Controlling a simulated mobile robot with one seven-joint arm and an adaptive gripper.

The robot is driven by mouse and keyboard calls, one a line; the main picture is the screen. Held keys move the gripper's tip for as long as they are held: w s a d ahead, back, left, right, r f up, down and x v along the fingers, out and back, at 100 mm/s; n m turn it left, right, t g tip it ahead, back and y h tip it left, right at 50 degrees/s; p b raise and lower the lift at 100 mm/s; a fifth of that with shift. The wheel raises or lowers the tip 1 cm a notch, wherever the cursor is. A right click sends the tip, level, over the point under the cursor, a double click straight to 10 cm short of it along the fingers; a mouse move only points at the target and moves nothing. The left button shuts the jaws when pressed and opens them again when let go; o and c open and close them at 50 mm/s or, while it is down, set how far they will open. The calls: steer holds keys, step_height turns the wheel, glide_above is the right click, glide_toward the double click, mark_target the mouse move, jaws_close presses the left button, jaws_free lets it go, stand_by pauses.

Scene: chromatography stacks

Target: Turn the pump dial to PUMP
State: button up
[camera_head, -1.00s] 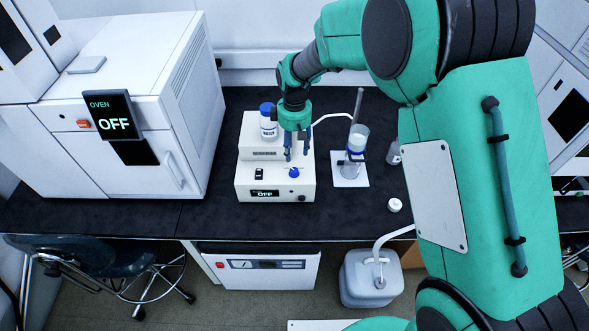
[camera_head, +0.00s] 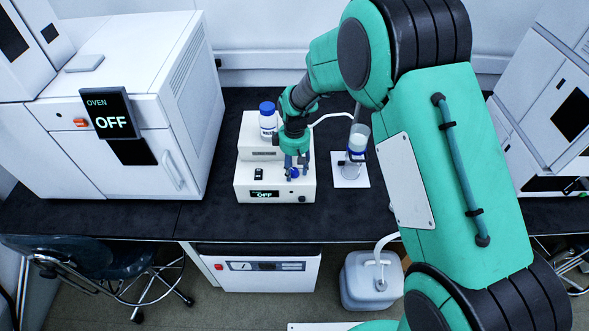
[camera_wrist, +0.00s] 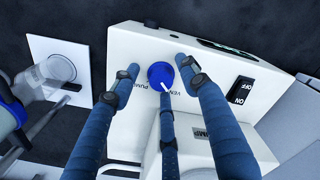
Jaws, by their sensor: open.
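The pump box (camera_head: 250,180) is white and stands on the dark bench; its small display (camera_head: 265,194) reads OFF. The blue pump dial (camera_wrist: 158,74) is on its top panel, between the labels VENT and PUMP in the wrist view. The dial's white pointer line is toward the VENT label. My gripper (camera_head: 297,166) is open, its blue fingers spread around the dial. In the wrist view my gripper (camera_wrist: 155,72) has fingertips left, right and below the dial, with gaps showing; contact cannot be told. In the head view the dial (camera_head: 295,174) is partly hidden by the fingers.
A black ON/OFF rocker switch (camera_wrist: 241,90) is beside the dial on the panel. A blue-capped bottle (camera_head: 267,122) stands on the box's rear part. A glass flask assembly (camera_head: 356,145) stands just right on a white plate. The oven (camera_head: 130,110) is left.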

steer(key=c, duration=1.1)
steer(key=shift+m, duration=0.3)
steer(key=shift+c, duration=0.2)
steer(key=m+p, duration=0.1)
steer(key=m, duration=0.2)
steer(key=shift+s+p, duration=0.15)
steer(key=shift+p, duration=0.25)
steer(key=m+p, duration=0.1)
steer(key=m, duration=0.3)
steer(key=shift+m, duration=0.4)
steer(key=m+p, duration=0.1)
steer(key=m, duration=0.3)
steer(key=shift+s+a+f+m, duration=0.1)
steer(key=shift+m, duration=0.2)
steer(key=m+p, duration=0.1)
steer(key=m, duration=0.4)
steer(key=shift+a, duration=0.1)
